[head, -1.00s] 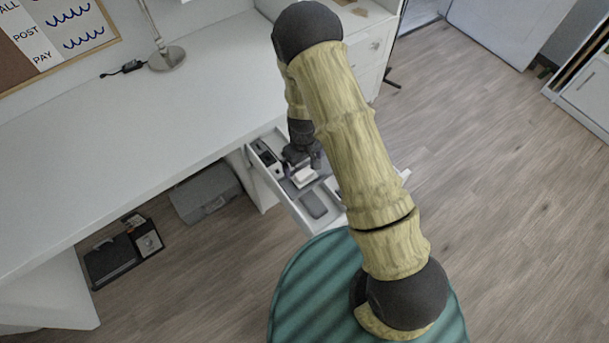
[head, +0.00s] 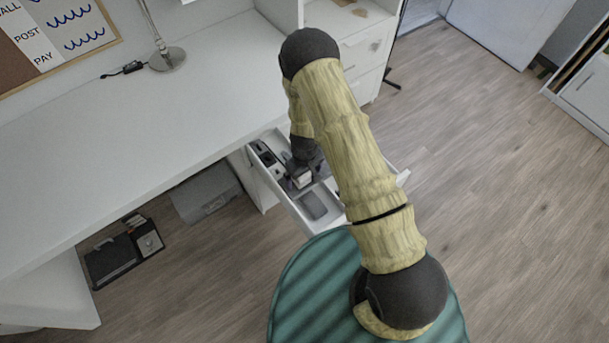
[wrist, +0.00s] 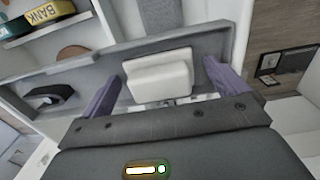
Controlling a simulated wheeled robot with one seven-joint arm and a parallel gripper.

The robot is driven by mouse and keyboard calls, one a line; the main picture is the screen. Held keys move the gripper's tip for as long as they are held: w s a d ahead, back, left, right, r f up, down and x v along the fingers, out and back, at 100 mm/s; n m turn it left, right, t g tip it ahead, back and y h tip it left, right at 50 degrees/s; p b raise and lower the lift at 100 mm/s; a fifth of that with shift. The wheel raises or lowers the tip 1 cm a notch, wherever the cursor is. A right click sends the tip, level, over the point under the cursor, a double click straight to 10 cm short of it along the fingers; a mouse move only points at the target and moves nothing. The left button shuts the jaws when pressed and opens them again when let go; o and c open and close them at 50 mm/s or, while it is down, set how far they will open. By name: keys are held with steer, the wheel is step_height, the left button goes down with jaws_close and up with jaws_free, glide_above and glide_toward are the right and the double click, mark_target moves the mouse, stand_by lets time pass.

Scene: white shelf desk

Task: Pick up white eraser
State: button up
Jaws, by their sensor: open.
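The white eraser (wrist: 158,82) lies in a grey compartment of the open drawer, between the two purple fingers of my gripper (wrist: 158,88) in the wrist view. My gripper is open, with a visible gap on each side of the eraser. In the head view my gripper (head: 303,176) reaches down into the drawer (head: 290,200), and the eraser (head: 304,180) shows only in part below it.
The drawer holds other items in compartments, including a black object (wrist: 48,95) beside the eraser's compartment. The drawer walls stand close around my gripper. The white desk (head: 130,130) is beside the drawer, with a lamp base (head: 167,60) on it.

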stand_by(0.5)
steer(key=c, duration=1.1)
step_height(320, 180, up, 10)
